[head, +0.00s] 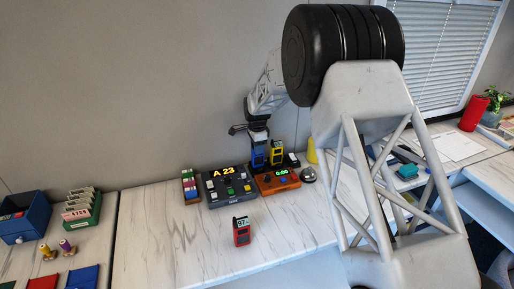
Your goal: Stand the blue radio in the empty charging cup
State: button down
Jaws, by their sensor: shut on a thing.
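The blue radio (258,157) is upright near the back wall, left of a yellow radio (277,153). My gripper (258,144) reaches down from above and is shut on the blue radio's top. The charging cups are mostly hidden behind the orange timer box. A dark shape right of the yellow radio (292,160) may be a cup, but it is too small to tell. I cannot tell whether the blue radio's foot is in a cup or above one. A red radio (241,232) stands apart, at the front of the table.
The orange timer box (277,183) and a dark console (229,187) stand just in front of the radios. A silver bell (308,174) and a yellow cone-like thing (312,152) are to the right. The white marbled table (160,235) is clear at front left.

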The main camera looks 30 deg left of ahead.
jog(key=shift+f, duration=0.6)
dwell(0.8)
jog(key=c, duration=1.1)
grip_release()
jog(key=shift+r, duration=0.15)
jog(key=shift+r, duration=5.4)
